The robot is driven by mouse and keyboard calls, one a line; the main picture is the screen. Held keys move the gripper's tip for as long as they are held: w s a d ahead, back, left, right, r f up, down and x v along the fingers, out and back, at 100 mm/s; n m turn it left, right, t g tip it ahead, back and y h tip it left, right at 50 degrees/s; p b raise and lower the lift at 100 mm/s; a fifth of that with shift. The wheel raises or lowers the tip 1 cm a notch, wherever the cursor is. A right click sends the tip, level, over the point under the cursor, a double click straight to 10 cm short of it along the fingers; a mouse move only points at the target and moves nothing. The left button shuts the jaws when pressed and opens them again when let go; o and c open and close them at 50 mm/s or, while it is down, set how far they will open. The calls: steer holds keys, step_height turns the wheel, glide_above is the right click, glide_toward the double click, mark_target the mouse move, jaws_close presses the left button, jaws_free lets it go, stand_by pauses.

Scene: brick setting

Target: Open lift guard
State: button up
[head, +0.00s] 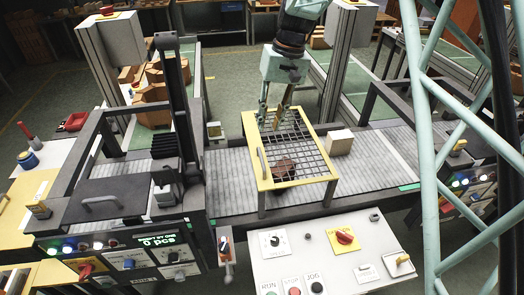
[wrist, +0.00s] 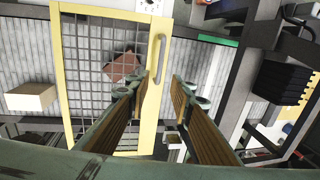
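The lift guard is a yellow frame (head: 319,179) with dark wire mesh, lying flat on short legs above the conveyor. It also shows in the wrist view (wrist: 152,128). Its grey bar handle (head: 263,163) is on the left side of the frame; in the wrist view the handle (wrist: 160,58) lies just beyond my fingertips. My gripper (head: 273,122) is over the far left part of the guard, pointing down. In the wrist view my gripper (wrist: 160,92) is open, with nothing between its fingers. Whether a finger touches the frame is unclear.
A reddish-brown piece (head: 284,168) lies under the mesh. A pale block (head: 339,141) sits on the conveyor right of the guard. A white control panel (head: 320,251) stands in front. A dark machine with a black post (head: 176,100) stands left.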

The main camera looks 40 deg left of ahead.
mark_target(261, 154)
steer(key=f, duration=0.4)
steer(key=s+a+f+p, duration=0.1)
steer(key=f, duration=0.3)
steer(key=s+f, duration=0.1)
steer(key=f, duration=0.3)
steer(key=shift+a+f, duration=0.35)
steer(key=shift+c, duration=0.4)
jaws_close()
